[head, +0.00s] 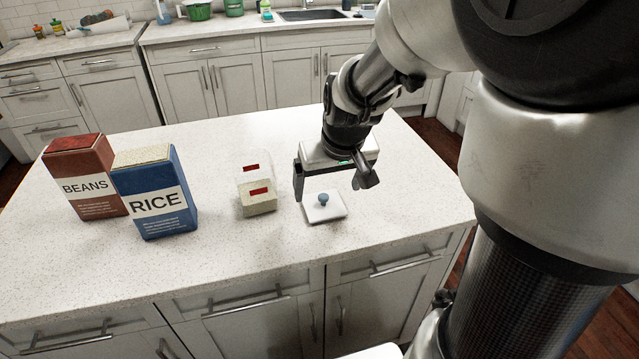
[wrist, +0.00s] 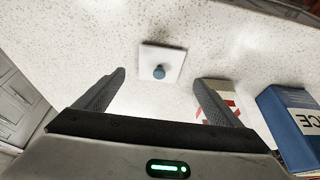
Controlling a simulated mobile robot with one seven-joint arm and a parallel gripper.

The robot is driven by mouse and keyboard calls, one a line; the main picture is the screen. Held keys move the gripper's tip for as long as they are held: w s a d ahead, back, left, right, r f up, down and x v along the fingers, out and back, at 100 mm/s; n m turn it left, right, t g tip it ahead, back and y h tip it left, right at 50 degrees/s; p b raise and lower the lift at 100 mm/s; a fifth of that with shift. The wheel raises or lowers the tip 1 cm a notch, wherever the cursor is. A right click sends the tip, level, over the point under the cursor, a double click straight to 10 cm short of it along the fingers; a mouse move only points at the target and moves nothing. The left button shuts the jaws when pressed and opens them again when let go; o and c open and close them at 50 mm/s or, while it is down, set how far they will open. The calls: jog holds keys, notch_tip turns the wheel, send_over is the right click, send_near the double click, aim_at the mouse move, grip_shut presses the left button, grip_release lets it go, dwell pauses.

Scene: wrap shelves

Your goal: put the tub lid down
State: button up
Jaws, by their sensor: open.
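The tub lid (head: 324,209) is a white square with a blue-grey round knob, lying flat on the speckled counter. It also shows in the wrist view (wrist: 174,58), ahead of the fingers. My gripper (head: 333,188) is open and empty above the lid, with its fingers apart and not touching it. The gripper shows in the wrist view (wrist: 160,80) too, with clear counter between its fingertips. A clear tub (head: 252,165) seems to stand to the left of the lid, behind a small pale block with a red label (head: 258,199).
A blue rice box (head: 155,195) and a red-brown beans box (head: 86,178) stand upright at the left of the counter (head: 100,275). The counter right of the lid and in front of it is clear. Cabinets with a sink (head: 310,15) are behind.

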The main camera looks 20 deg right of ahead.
jog(key=s+a+r, duration=0.1)
jog(key=s+r, duration=0.4)
jog(key=s, duration=0.4)
jog(key=s+a+r+t, duration=0.1)
jog(key=s+a+r, duration=0.1)
jog(key=s+r, duration=0.4)
jog(key=s, duration=0.3)
jog(key=shift+r+p, duration=0.2)
jog(key=shift+p, duration=0.15)
jog(key=shift+a, duration=0.1)
notch_tip(320, 180, up, 13)
jog(key=p, duration=1.2)
jog(key=shift+p, duration=0.35)
